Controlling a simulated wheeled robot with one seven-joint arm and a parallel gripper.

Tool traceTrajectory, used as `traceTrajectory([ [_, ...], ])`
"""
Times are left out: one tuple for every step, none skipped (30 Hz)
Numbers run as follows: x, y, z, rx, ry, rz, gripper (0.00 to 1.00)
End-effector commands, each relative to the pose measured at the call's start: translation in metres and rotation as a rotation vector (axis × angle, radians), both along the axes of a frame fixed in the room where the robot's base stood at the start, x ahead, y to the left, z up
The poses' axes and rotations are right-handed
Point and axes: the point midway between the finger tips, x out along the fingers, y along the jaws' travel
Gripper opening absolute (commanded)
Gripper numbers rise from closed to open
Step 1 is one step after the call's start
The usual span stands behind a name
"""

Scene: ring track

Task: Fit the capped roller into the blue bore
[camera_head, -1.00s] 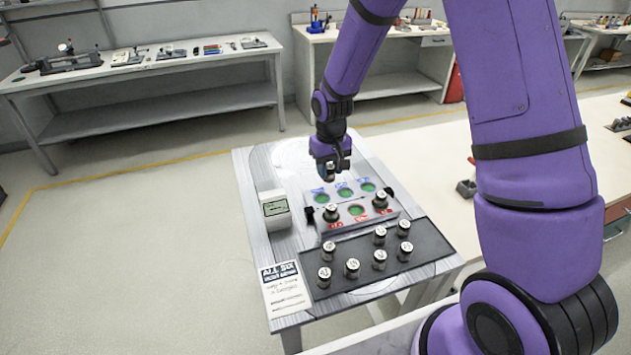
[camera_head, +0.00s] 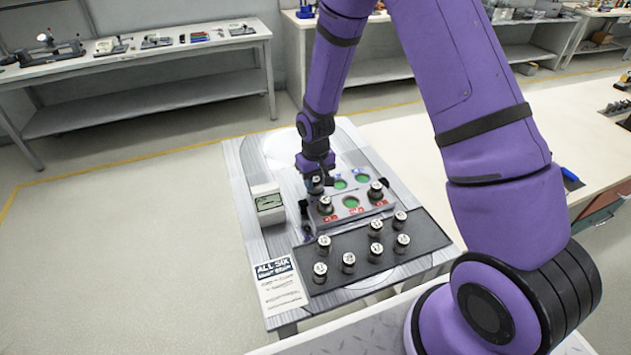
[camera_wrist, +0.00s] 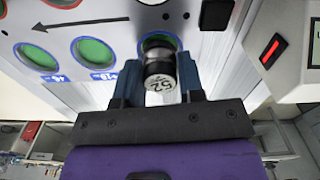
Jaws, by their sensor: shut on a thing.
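My gripper (camera_head: 316,172) is shut on a capped roller (camera_head: 316,186), at the left end of the bore block's back row. In the wrist view the roller (camera_wrist: 159,66) is between the fingers, with a pale cap marked 52 or 25. Its far end is at a blue-rimmed bore (camera_wrist: 178,42), partly hidden by it; I cannot tell how deep it sits. Two other blue-row bores (camera_head: 340,184) (camera_head: 362,178) show green and empty. In the red front row, rollers stand at the left (camera_head: 325,205) and right (camera_head: 376,191); the middle bore (camera_head: 351,202) is empty.
A dark tray (camera_head: 335,279) with several capped rollers lies in front of the block. A white display box (camera_head: 267,203) stands left of the block. A printed sign card (camera_head: 279,286) lies at the table's front left. Another bench (camera_head: 140,70) is far behind.

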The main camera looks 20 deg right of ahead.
Motion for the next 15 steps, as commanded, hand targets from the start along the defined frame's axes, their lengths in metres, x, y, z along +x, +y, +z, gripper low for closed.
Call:
traceTrajectory([
  [-0.0002,0.0,-0.0048,0.0,0.001,0.0,0.08],
  [-0.0002,0.0,-0.0062,0.0,0.001,0.0,0.08],
  [0.0,-0.0001,-0.0067,0.0,0.0,0.0,0.08],
  [0.0001,-0.0001,-0.0065,0.0,0.0,0.0,0.08],
  [0.0002,-0.0001,-0.0062,0.0,-0.001,0.0,0.08],
  [0.0002,-0.0001,-0.0061,0.0,-0.001,0.0,0.08],
  [0.0002,-0.0001,-0.006,0.0,-0.001,0.0,0.08],
  [0.0002,-0.0001,-0.006,0.0,-0.001,0.0,0.08],
  [0.0002,-0.0001,-0.0062,0.0,-0.001,0.0,0.08],
  [0.0002,-0.0001,-0.0066,0.0,0.0,0.0,0.08],
  [0.0001,-0.0001,-0.0073,0.0,0.0,0.0,0.08],
  [0.0001,-0.0001,-0.0084,0.0,0.0,-0.001,0.08],
  [0.0002,-0.0001,-0.0092,0.0,0.0,-0.001,0.08],
  [0.0002,-0.0002,-0.0087,0.0,-0.001,-0.001,0.43],
  [0.0002,-0.0002,-0.0086,0.0,-0.001,-0.001,0.52],
])
